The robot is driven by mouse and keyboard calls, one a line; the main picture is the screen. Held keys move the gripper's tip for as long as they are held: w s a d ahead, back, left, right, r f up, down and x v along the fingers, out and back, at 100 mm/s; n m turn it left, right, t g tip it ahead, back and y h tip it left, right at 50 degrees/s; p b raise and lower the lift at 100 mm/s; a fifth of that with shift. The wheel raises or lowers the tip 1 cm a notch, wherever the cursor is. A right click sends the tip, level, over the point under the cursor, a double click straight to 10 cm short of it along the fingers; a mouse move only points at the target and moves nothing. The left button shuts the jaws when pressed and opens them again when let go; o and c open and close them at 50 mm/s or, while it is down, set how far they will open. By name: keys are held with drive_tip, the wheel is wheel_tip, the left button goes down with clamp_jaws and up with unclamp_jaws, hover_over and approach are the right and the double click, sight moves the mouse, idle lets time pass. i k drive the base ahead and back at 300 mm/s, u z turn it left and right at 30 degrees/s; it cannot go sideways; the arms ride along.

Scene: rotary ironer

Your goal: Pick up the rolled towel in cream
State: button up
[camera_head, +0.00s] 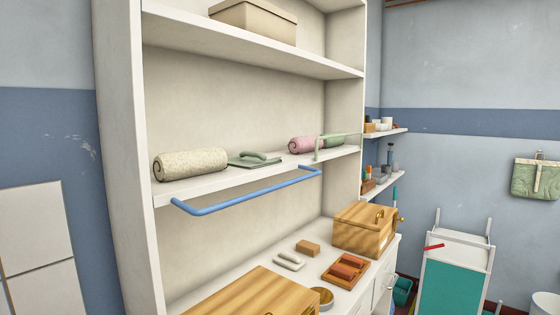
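The cream rolled towel (190,165) lies on its side at the left end of the middle shelf (240,178) of a white shelf unit. Its spiral end faces front left. A flat grey-green object with a raised handle (255,158) lies just right of it. A pink rolled towel (301,145) and a green roll (333,140) lie further right on the same shelf. My gripper is not in view.
A blue rail (250,192) runs along the front of the middle shelf, below its edge. The shelf above holds a beige box (253,20). The counter below holds wooden boxes (363,230) and small items. A white-and-teal cart (455,270) stands at right.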

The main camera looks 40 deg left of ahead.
sight(168, 167)
drive_tip(key=z, duration=0.1)
drive_tip(key=i, duration=2.55)
drive_tip(key=u, duration=3.15)
